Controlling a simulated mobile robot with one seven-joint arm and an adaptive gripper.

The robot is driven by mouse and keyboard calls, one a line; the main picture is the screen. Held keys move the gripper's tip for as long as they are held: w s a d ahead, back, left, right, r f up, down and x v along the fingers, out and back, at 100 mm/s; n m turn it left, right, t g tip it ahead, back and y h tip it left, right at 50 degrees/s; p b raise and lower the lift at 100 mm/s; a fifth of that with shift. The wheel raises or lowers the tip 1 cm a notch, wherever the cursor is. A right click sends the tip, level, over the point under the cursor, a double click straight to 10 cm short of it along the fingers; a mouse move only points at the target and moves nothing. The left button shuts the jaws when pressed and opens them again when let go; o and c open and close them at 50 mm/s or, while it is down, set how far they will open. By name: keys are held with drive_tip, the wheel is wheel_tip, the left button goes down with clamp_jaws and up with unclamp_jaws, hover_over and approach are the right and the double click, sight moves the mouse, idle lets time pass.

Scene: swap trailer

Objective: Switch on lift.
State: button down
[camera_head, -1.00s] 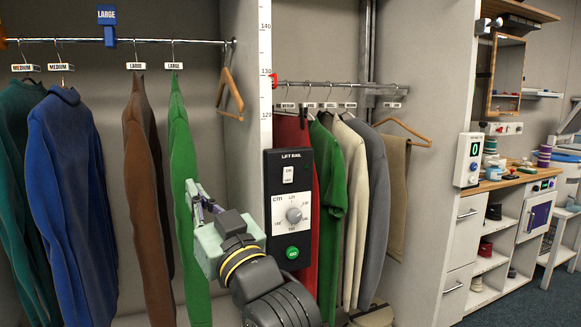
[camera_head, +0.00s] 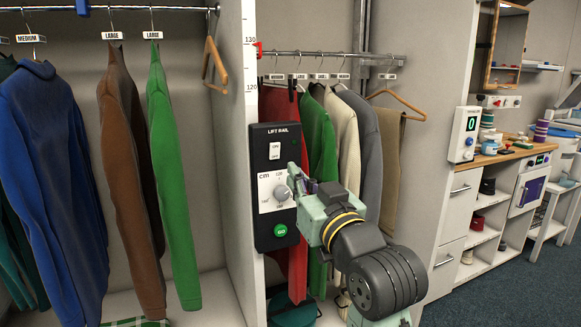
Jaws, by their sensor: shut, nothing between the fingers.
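The black lift rail panel (camera_head: 276,238) is mounted on the front edge of the divider between the two wardrobe bays. Its small white rocker switch (camera_head: 275,151) is near the top, below the LIFT RAIL label. Under it is a grey dial (camera_head: 283,193) on a white cm scale, and a green GO button (camera_head: 281,230) near the bottom. My gripper (camera_head: 294,180) is shut and empty, at the panel's right edge beside the dial and below the switch. Its tips overlap the dial's right side in the picture; I cannot tell whether they touch.
Clothes hang close on both sides, with a green sleeve garment (camera_head: 172,180) left and a green shirt (camera_head: 319,140) right. A height scale (camera_head: 249,60) with a red pointer runs above the panel. A counter (camera_head: 505,155) with a second control box stands right.

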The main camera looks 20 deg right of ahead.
sight(267, 143)
drive_tip(key=w+p, duration=0.1)
drive_tip(key=w, duration=0.3)
drive_tip(key=w+r+p, duration=0.1)
drive_tip(key=w, duration=0.3)
drive_tip(key=w+r+p, duration=0.1)
drive_tip(key=w, duration=0.3)
drive_tip(key=shift+w+a, duration=0.2)
drive_tip(key=r+g+p, duration=0.1)
drive_tip(key=p, duration=0.2)
drive_tip(key=shift+w, duration=0.3)
drive_tip(key=shift+f+b, duration=0.35)
drive_tip(key=shift+f, duration=0.05)
